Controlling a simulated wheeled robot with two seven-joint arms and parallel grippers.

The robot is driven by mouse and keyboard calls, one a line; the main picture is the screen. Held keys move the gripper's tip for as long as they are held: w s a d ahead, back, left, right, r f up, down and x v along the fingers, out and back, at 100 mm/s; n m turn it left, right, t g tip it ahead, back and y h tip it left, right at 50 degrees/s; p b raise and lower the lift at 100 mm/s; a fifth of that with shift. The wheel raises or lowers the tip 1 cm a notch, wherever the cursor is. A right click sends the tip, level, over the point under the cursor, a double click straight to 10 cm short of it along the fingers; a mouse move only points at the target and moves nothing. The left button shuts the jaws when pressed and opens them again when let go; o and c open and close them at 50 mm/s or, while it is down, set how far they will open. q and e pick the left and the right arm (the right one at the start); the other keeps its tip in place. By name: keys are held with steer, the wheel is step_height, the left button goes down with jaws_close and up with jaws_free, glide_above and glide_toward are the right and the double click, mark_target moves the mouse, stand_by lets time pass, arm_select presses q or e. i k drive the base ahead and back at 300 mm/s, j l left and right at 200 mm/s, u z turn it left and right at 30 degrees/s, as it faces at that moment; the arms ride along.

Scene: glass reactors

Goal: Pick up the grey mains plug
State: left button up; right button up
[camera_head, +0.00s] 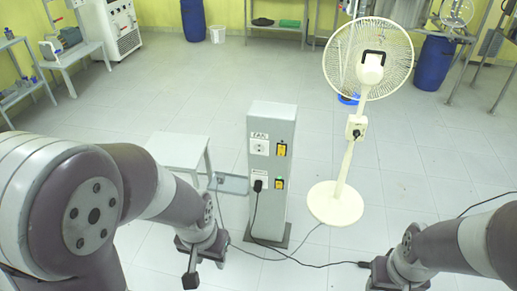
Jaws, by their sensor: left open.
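I cannot make out a grey plug for certain. A dark plug (258,185) sits in the lower socket of the grey pillar, and its black cable runs down to the floor. A thin grey cable (309,236) runs from the fan base along the floor towards my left gripper; its end is not clear. My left gripper (205,266) is open at the lower left, in front of and left of the pillar, pointing down. I see nothing clearly between its fingers. My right gripper (388,286) is at the bottom edge, partly cut off, beside a small black cable end (363,264).
The grey pillar (271,140) stands mid-view with an empty upper socket (259,147) and yellow switches. A white pedestal fan (338,202) stands to its right. A low grey table (178,150) stands left of the pillar. Open tiled floor lies behind.

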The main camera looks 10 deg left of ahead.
mark_target(221, 177)
steer(key=i+j+z, duration=0.3)
steer(key=i+j, duration=0.2)
steer(key=j, duration=0.25)
steer(key=i+j+z, duration=0.15)
steer(key=j, duration=0.3)
steer(key=i+j+z, duration=0.1)
steer(key=i+j, duration=0.2)
steer(key=j, duration=0.15)
steer(key=i+j+z, duration=0.15)
steer(key=j, duration=0.3)
steer(key=i+j+z, duration=0.15)
steer(key=j, duration=0.35)
steer(key=i+j+z, duration=0.15)
steer(key=j, duration=0.35)
steer(key=i+j+z, duration=0.15)
steer(key=j, duration=0.35)
